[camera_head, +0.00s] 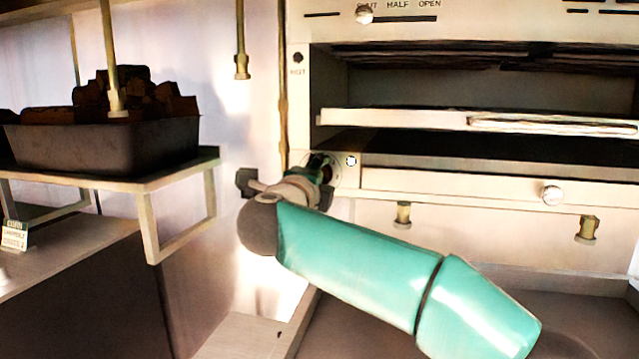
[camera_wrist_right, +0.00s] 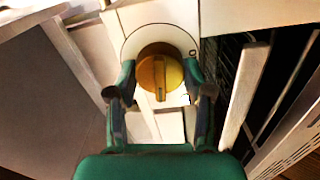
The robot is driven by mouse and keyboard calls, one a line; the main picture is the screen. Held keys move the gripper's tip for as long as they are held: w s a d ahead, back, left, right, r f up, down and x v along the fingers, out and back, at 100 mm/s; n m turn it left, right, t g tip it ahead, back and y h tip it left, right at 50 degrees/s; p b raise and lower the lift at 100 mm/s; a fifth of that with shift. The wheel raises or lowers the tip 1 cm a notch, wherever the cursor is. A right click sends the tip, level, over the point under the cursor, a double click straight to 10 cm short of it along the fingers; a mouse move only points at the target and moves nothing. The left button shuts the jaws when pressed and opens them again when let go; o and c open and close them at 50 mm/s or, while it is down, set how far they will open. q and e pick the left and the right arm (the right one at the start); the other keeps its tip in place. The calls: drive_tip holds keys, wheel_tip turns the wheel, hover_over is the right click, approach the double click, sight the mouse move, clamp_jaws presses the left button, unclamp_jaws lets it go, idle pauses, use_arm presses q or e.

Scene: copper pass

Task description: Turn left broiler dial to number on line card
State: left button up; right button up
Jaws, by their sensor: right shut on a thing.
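The broiler dial (camera_wrist_right: 160,76) is a round brass knob with a raised grip bar, on a pale round plate (camera_wrist_right: 137,41) with a dark mark at its right edge. In the right wrist view the bar runs nearly upright, toward the picture bottom. My right gripper (camera_wrist_right: 159,74) is shut on the dial, one finger on each side. In the head view my right gripper (camera_head: 322,168) is at the broiler's lower left corner and hides most of the dial. A small card (camera_head: 14,236) with green and white bands stands at far left; its print is too small to read. My left gripper is out of view.
The broiler (camera_head: 420,184) has open slots and a pulled-out rack edge (camera_head: 400,118). A white knob (camera_head: 551,195) sits on its lower front. A dark pan (camera_head: 105,145) of charred-looking chunks rests on a raised shelf (camera_head: 170,180) at left.

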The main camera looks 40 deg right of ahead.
drive_tip(key=shift+a+f, duration=0.1)
drive_tip(key=shift+f, duration=0.3)
drive_tip(key=o, duration=1.1)
drive_tip(key=shift+r, duration=0.15)
drive_tip(key=shift+o, duration=0.2)
drive_tip(key=shift+r, duration=0.1)
drive_tip(key=v, duration=1.2)
